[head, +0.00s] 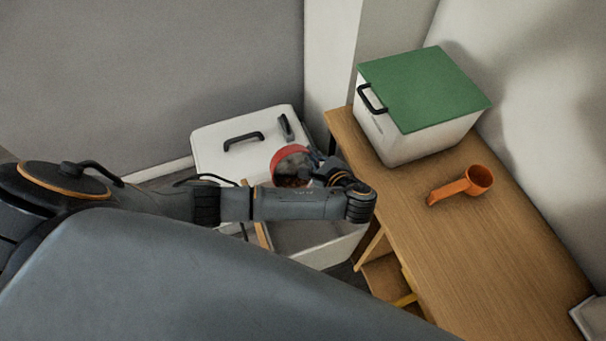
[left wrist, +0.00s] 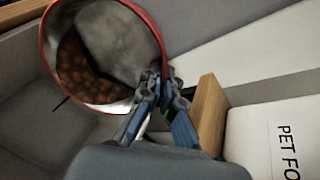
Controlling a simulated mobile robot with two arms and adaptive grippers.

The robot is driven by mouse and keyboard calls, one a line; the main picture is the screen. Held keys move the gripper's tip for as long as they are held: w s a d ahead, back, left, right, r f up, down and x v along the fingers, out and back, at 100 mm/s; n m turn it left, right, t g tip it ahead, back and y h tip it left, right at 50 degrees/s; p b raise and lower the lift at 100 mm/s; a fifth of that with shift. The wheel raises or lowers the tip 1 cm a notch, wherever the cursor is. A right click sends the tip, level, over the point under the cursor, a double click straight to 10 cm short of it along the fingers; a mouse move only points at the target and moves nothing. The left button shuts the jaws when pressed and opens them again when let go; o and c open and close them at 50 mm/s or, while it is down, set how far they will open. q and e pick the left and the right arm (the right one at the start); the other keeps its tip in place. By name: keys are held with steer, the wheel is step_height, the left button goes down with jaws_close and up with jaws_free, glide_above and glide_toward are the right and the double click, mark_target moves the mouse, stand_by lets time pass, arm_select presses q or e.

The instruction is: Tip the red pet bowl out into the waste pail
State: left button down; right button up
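The red pet bowl (head: 290,152) is tilted in the air, with brown kibble inside beside a pale grey bare area; it also shows in the left wrist view (left wrist: 162,40). My left gripper (head: 317,168) is shut on the bowl's rim, and its fingers (left wrist: 152,92) pinch the edge. An open white bin (head: 338,252) with a grey inside stands below the bowl and arm, partly hidden by my arm. It may be the waste pail; no label shows on it. My right gripper is not in view.
A white box with a black-handled lid (head: 212,147) stands behind the bowl. A wooden counter (head: 465,255) at right holds a green-lidded white box (head: 405,147) and an orange scoop (head: 466,184). A "PET FO" label (left wrist: 285,150) shows on a pale surface.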

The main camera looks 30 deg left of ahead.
arm_select(q)
steer(key=shift+s+d+r+t+y, duration=0.15)
steer(key=shift+s+d+t+y, duration=0.1)
steer(key=shift+d+t+y, duration=0.1)
stand_by(0.3)
steer(key=shift+s+d+r+t+y, duration=0.15)
steer(key=shift+s+d+t+y, duration=0.3)
steer(key=shift+s+d, duration=0.4)
stand_by(0.4)
steer(key=shift+s+d+r+t+y, duration=0.1)
steer(key=shift+s+d+t+y, duration=0.55)
steer(key=shift+d+t+y, duration=0.35)
stand_by(1.0)
steer(key=shift+s+d+y+b, duration=0.1)
steer(key=shift+s+y+b, duration=0.2)
steer(key=shift+y, duration=0.1)
steer(key=shift+s+d+t+y+b, duration=0.35)
steer(key=shift+s+d+t+y, duration=0.1)
steer(key=shift+d+t+y, duration=0.2)
stand_by(3.1)
